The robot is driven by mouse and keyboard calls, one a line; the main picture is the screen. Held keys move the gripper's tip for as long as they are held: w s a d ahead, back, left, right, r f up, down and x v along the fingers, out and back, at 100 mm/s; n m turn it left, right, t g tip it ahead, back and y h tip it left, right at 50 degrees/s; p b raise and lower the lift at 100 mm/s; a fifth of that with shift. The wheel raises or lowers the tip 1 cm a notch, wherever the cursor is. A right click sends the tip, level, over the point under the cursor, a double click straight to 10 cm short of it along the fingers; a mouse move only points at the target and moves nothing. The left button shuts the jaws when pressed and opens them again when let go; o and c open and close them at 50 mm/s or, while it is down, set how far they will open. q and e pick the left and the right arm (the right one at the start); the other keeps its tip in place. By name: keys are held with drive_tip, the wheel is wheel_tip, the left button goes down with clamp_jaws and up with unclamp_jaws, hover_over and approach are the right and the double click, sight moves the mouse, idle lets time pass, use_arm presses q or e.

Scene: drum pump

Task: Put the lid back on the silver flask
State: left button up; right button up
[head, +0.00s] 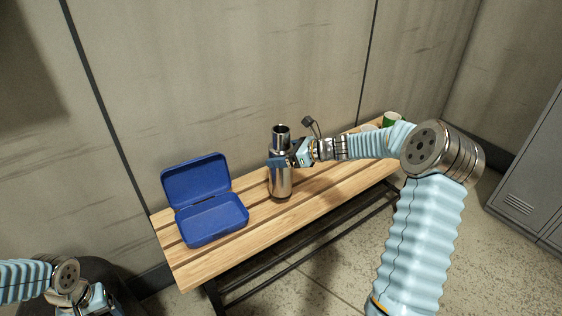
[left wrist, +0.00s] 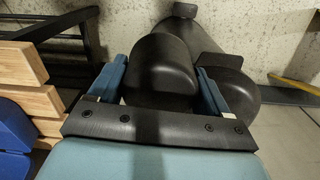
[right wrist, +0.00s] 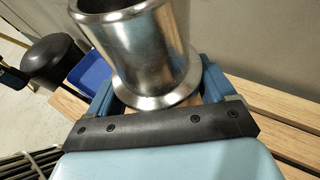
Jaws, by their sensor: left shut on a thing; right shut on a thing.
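The silver flask (head: 281,184) stands upright on the wooden bench with its mouth open at the top. My right gripper (head: 284,162) is shut around its upper body; in the right wrist view the flask's shiny neck and rim (right wrist: 145,45) rise between the fingers. My left gripper (head: 97,299) is low at the bottom left, off the bench's left end. In the left wrist view its fingers are shut on a black, rounded cylinder, which looks like the lid (left wrist: 163,70). The lid is hard to make out in the head view.
An open blue lunch box (head: 213,216) sits on the bench (head: 190,270) left of the flask. A green cup (head: 391,118) stands at the bench's far right end. The wall is close behind. Grey lockers (head: 525,185) stand at the right.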

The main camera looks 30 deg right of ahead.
drive_tip(key=shift+f, duration=1.3)
drive_tip(key=shift+f, duration=0.15)
drive_tip(key=o, duration=1.6)
drive_tip(key=v, duration=1.2)
